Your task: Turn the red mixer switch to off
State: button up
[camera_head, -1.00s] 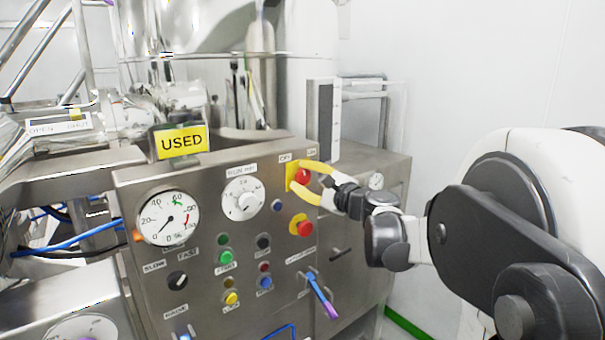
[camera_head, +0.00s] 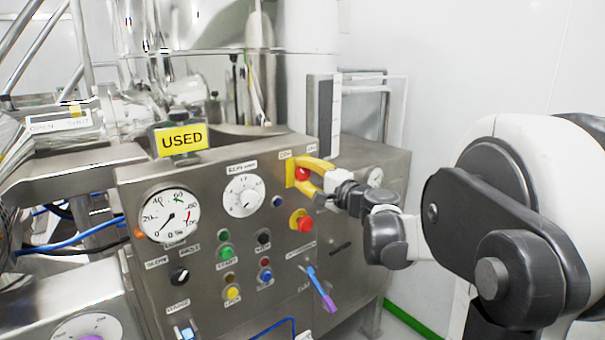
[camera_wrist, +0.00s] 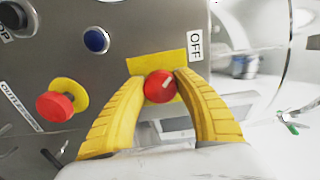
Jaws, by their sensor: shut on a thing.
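The red mixer switch (camera_head: 302,174) sits on a yellow plate (camera_head: 290,172) at the upper right of the steel control panel. In the wrist view the round red knob (camera_wrist: 160,86) has a pale mark pointing up and to the right, and the OFF label (camera_wrist: 195,45) lies beyond the plate on that side. My gripper (camera_head: 307,175) has yellow curved fingers. In the wrist view my gripper (camera_wrist: 160,88) is shut on the knob, one finger on each side. In the head view the fingers partly cover the switch.
A red emergency button (camera_head: 305,224) on a yellow base is just below the switch. A blue button (camera_head: 277,201), a white dial (camera_head: 243,196) and a pressure gauge (camera_head: 169,217) lie to the left. A purple-tipped lever (camera_head: 321,291) sticks out lower down.

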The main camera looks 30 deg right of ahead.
dwell(0.3)
jog(key=o, duration=1.2)
jog(key=shift+s, duration=0.1)
jog(key=s, duration=1.2)
jog(key=shift+d, duration=0.45)
jog(key=shift+w, duration=0.1)
